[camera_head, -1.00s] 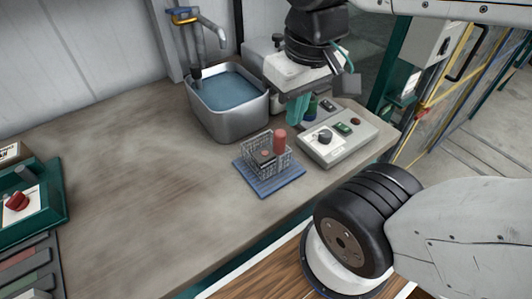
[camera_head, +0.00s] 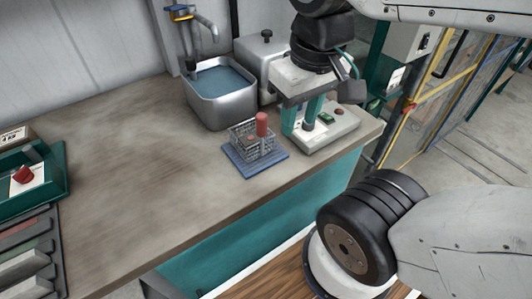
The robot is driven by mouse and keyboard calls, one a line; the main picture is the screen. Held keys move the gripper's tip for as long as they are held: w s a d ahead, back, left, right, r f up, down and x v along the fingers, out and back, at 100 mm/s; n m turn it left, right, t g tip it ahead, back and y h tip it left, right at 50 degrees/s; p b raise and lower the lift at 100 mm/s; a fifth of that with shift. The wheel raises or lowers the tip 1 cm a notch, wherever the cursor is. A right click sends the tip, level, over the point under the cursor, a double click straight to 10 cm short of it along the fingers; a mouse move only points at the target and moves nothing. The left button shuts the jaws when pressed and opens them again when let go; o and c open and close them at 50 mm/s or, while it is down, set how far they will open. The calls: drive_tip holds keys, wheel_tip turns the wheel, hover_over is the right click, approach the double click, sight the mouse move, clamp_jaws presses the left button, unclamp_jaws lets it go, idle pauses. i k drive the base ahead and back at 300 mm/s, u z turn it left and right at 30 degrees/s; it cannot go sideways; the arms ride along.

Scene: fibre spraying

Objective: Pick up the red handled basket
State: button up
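The red handled basket (camera_head: 252,143) is a small wire basket with an upright red handle (camera_head: 262,124). It stands on a blue mat (camera_head: 243,167) near the front edge of the worktop. My gripper (camera_head: 300,131) has two teal fingers pointing down, with a gap between them. It is to the right of the basket, apart from it, and shows in front of a control box. Nothing shows between the fingers except the box behind. The gripper's height above the worktop is hard to tell.
A metal basin of water (camera_head: 222,107) with a tap (camera_head: 197,37) stands behind the basket. A lidded metal container (camera_head: 263,60) is beside it. The control box (camera_head: 322,141) with knobs is to the right. A green tray (camera_head: 55,185) is at far left; the worktop (camera_head: 130,150) between is bare.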

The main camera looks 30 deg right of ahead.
sight(253, 129)
drive_tip(key=k, duration=1.05)
drive_tip(key=z, duration=0.25)
drive_tip(key=i, duration=0.7)
drive_tip(key=z, duration=0.3)
